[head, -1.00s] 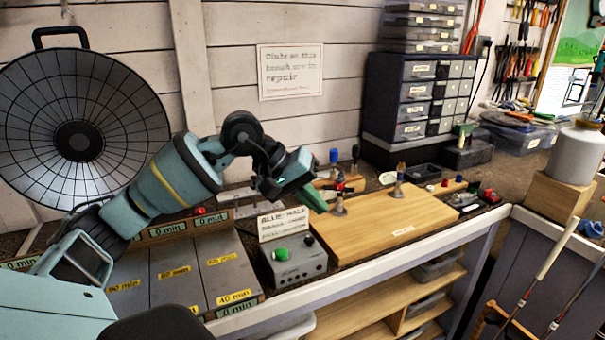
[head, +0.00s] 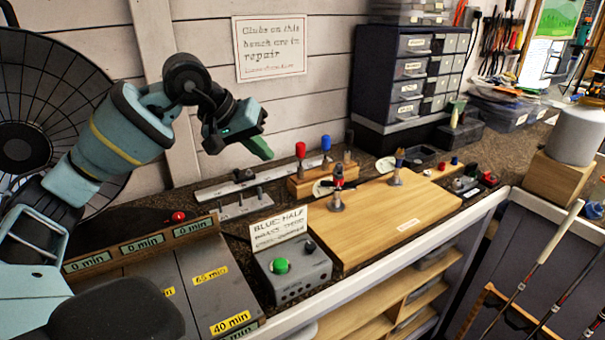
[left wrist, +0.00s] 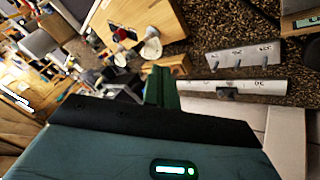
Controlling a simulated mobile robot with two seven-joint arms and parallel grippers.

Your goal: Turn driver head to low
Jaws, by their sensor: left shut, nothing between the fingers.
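My left gripper (head: 262,150) is shut and empty. Its green fingers hang in the air above the back of the bench, left of the wooden rack (head: 310,182) and in front of the wall. In the left wrist view the shut green fingers (left wrist: 161,88) point toward the bench and touch nothing. My right gripper is out of view.
A grey box (head: 292,275) with a green button (head: 280,266) and dark knob carries a sign (head: 279,228). A metal ruler rail (head: 240,185) and pegged plate (head: 243,203) lie behind it. Red and blue handles stand in the rack. Drawers (head: 410,80) stand at the back right.

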